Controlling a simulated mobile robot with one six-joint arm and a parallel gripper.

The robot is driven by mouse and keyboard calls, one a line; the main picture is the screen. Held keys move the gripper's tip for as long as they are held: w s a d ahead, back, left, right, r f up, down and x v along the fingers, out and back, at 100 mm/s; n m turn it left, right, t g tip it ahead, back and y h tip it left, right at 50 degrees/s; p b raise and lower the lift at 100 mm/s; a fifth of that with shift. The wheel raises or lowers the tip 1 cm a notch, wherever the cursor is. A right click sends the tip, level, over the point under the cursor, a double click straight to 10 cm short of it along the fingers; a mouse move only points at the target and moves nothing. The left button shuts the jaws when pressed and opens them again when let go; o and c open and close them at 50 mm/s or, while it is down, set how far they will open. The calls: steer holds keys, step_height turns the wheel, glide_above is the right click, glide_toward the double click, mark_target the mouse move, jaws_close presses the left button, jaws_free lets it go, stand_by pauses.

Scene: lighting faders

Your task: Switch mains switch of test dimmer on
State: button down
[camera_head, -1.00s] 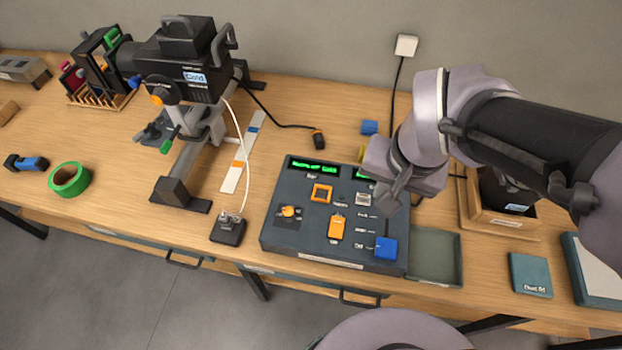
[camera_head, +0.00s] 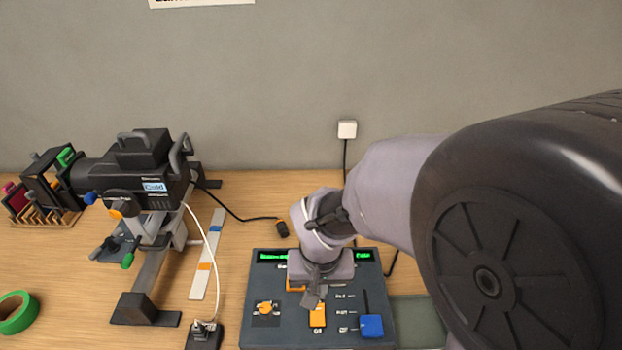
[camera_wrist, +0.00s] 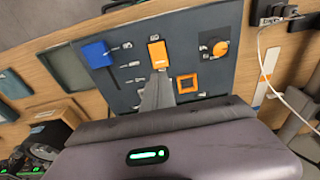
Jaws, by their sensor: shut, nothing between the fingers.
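The test dimmer is a dark box (camera_head: 345,300) with green lit displays, on the wooden table. An orange rocker-like switch (camera_head: 317,318) sits in the middle of its panel. It also shows in the wrist view (camera_wrist: 158,52). I cannot read its labels or position surely. To its left is an orange knob (camera_head: 265,308); to its right is a blue slider cap (camera_head: 371,325). My gripper (camera_head: 311,304) is shut and empty, pointing down just above the orange switch. In the wrist view, its fingertips (camera_wrist: 158,76) are at the switch's lower edge; I cannot tell whether they touch.
An orange square frame (camera_wrist: 187,83) on the panel is partly hidden by my gripper in the head view. A black stage lamp (camera_head: 150,180) stands left of the dimmer, with a white cable and a plug block (camera_head: 203,337). A shallow green tray (camera_head: 418,322) lies to the right.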

mark_target(318, 308)
steer(key=f, duration=0.2)
steer(key=f+b, duration=0.1)
steer(key=f, duration=0.1)
steer(key=f+b, duration=0.1)
steer(key=f, duration=0.1)
steer(key=shift+w+f, duration=0.35)
steer(key=shift+w+f+b, duration=0.1)
steer(key=shift+f+b, duration=0.3)
steer(key=shift+b, duration=0.1)
steer(key=shift+r, duration=0.1)
steer(key=shift+s, duration=0.25)
steer(key=shift+s+r, duration=0.25)
steer(key=shift+s, duration=0.4)
steer(key=shift+w, duration=0.1)
